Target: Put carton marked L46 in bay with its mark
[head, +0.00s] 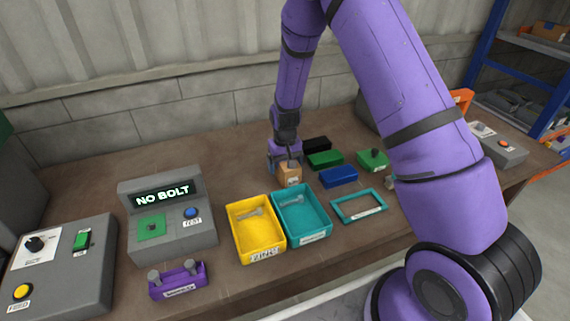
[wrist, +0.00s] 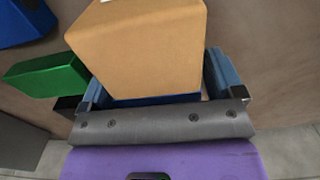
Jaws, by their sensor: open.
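A tan carton (head: 289,174) stands on the brown bench behind the teal bin, and it fills the upper middle of the wrist view (wrist: 140,45). No L46 mark can be read on it; only a sliver of a white label shows at its top edge in the wrist view. My gripper (head: 284,164) is open at the carton, with its blue fingers (wrist: 158,82) to either side of it. Whether the fingers touch the carton cannot be told. No bay with a readable L46 mark shows.
Yellow bin (head: 257,248) and teal bin (head: 302,222) stand in front of the carton. Green (head: 325,160), blue (head: 338,177) and black (head: 316,145) blocks lie close on its right. A grey NO BOLT box (head: 172,243) is left. A blue-framed shelf (head: 484,45) stands far right.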

